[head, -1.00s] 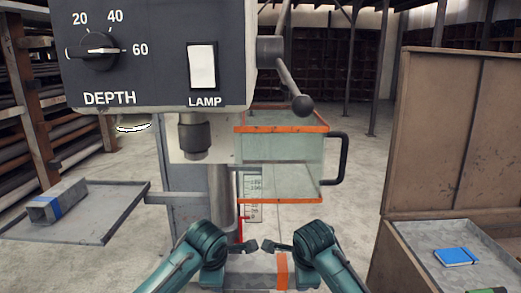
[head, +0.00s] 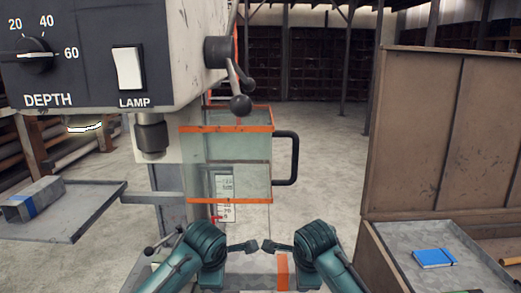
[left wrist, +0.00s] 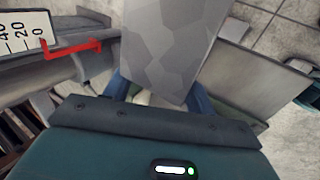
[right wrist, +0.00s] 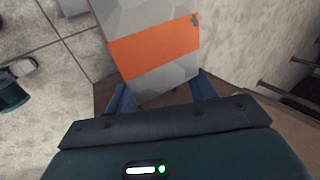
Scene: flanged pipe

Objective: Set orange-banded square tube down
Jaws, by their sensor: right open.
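The orange-banded square tube (head: 283,270) is grey and lies across the lower middle of the head view, below my two grippers. Its orange band (right wrist: 155,47) crosses the right wrist view. Its plain grey part (left wrist: 165,45) fills the middle of the left wrist view. My left gripper (head: 248,246) has its fingers on both sides of the grey part; whether they press on it is hidden. My right gripper (head: 272,246) is open, its fingers beside the tube's banded part. The tube's underside and what is beneath it are hidden.
A grey tray (head: 85,222) at left bears a blue-banded square tube (head: 33,200). A drill press with a guard (head: 230,180) stands ahead. At right, a brown cabinet (head: 440,130) adjoins a grey tray (head: 402,240) with a blue notebook (head: 434,258). Open floor (head: 330,150) lies between.

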